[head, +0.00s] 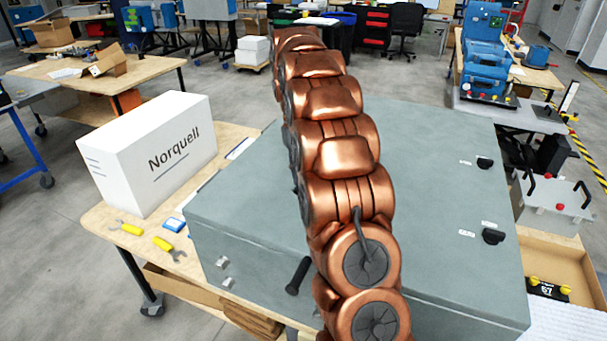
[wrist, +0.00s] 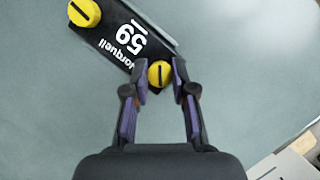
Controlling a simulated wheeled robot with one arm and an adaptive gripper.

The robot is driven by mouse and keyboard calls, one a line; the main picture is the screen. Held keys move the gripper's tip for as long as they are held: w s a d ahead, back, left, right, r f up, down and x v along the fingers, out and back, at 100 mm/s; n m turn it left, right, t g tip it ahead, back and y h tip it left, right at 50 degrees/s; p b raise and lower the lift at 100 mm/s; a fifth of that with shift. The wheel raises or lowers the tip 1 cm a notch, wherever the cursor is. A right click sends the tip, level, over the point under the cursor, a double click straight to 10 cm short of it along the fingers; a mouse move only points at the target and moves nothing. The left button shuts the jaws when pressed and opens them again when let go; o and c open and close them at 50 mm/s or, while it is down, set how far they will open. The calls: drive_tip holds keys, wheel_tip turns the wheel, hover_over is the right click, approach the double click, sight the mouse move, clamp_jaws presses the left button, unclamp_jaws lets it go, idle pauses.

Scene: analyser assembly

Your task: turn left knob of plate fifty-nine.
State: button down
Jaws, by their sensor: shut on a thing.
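In the wrist view, the black plate fifty-nine (wrist: 122,38) lies on a grey surface, its white lettering upside down. It has two round yellow knobs. One knob (wrist: 84,12) is at the upper left of the picture. The other knob (wrist: 159,74), at the lower right, is the plate's left one when its text is read upright. My gripper (wrist: 160,82) is shut on this left knob, with a finger on either side. In the head view, my copper arm hides the gripper, and I cannot make out plate fifty-nine there.
A large grey cabinet (head: 440,150) with two black knobs (head: 494,237) (head: 485,163) lies under my arm. A white Norquell box (head: 150,150) and yellow-handled wrenches (head: 165,245) are at the left.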

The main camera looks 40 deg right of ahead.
drive_tip(key=shift+a+f+n, duration=0.1)
drive_tip(key=shift+n, duration=0.3)
drive_tip(key=shift+n, duration=0.4)
drive_tip(key=shift+h, duration=0.3)
